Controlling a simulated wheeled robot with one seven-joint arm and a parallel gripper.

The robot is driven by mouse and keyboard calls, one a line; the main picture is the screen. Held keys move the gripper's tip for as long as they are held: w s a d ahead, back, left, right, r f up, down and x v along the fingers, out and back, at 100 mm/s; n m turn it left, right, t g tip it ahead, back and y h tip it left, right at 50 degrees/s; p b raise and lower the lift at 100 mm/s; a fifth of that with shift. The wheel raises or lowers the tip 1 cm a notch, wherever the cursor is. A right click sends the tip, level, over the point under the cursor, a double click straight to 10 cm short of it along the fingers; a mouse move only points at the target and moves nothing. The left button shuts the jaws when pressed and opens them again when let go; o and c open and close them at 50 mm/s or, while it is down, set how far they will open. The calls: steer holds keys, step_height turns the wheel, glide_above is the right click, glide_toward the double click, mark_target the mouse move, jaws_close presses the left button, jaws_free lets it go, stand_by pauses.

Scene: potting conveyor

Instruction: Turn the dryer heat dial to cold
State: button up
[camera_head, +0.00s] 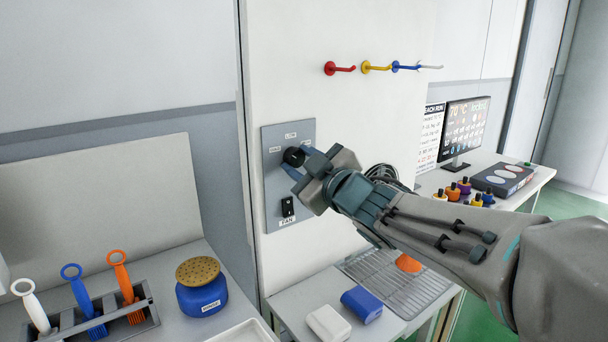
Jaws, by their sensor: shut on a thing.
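The dryer heat dial (293,156) is a black knob on the upper part of a grey control panel (270,190) on the white wall. Small labels sit around it; one above seems to read "LOW" and the one at left is too small to read surely. My gripper (295,163) reaches in from the right and is shut on the dial, with its fingers on either side of the knob. The gripper hides the panel's right part and most of the knob's face, so the dial's setting cannot be told.
A black fan switch (288,206) sits below the dial. A blue jar (202,294), a brush holder (147,308), a white block (328,323) and a blue block (362,304) stand below. A wire rack (425,291) lies under my arm. Coloured hooks (340,69) project from the wall above.

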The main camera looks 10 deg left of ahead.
steer(key=shift+f+n+b, duration=0.1)
steer(key=shift+n+b, duration=0.3)
steer(key=shift+n, duration=0.6)
steer(key=o, duration=1)
steer(key=shift+c, duration=0.2)
steer(key=p+v, duration=0.1)
steer(key=v, duration=1.2)
steer(key=shift+s+d, duration=0.25)
steer(key=shift+d, duration=0.15)
